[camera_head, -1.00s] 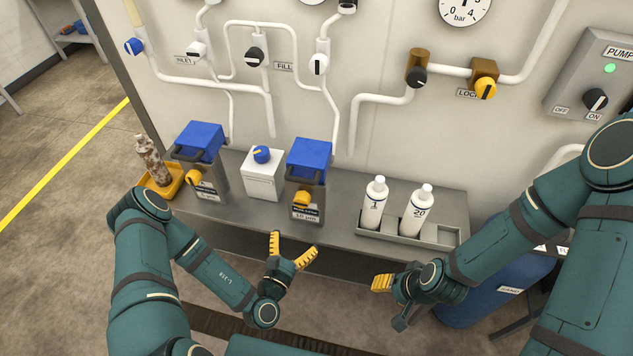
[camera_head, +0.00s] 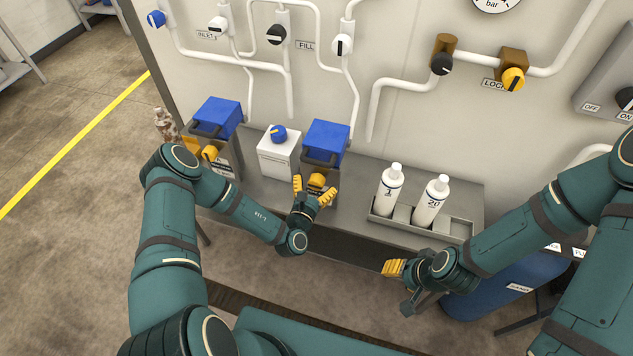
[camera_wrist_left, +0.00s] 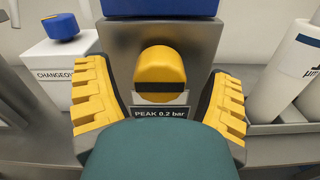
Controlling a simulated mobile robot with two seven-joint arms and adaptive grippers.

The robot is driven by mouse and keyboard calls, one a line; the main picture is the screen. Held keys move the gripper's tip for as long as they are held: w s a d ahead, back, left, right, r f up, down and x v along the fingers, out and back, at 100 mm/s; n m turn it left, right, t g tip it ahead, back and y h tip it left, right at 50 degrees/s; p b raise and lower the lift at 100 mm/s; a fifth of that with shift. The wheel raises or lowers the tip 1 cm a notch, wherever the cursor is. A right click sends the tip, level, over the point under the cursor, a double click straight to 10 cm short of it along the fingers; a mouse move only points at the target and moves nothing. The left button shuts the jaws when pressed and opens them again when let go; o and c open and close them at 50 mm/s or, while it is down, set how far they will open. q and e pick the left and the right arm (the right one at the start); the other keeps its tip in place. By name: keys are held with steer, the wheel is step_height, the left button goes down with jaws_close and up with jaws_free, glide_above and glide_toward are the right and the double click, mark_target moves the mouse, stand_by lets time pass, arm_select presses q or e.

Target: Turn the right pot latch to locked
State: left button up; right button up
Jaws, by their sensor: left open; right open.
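The right pot (camera_head: 325,140) is a grey metal box with a blue lid and a dark handle, standing on the shelf. Its yellow round latch (camera_head: 317,181) is on the front face. In the left wrist view the latch (camera_wrist_left: 160,74) shows a dark horizontal bar, above a "PEAK 0.2 bar" label. My left gripper (camera_head: 314,192) is open, its yellow fingers on either side of the latch, apparently not touching it. My right gripper (camera_head: 395,278) is open and empty, low in front of the shelf's right part.
A white changeover box (camera_head: 277,155) with a blue knob stands left of the pot. Another blue-lidded pot (camera_head: 218,117) is further left. Two white bottles (camera_head: 389,190) stand in a grey tray (camera_head: 455,230) to the right. Pipes and valves cover the wall above.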

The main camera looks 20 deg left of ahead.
arm_select(q)
steer(key=shift+w, duration=0.6)
steer(key=c, duration=1.2)
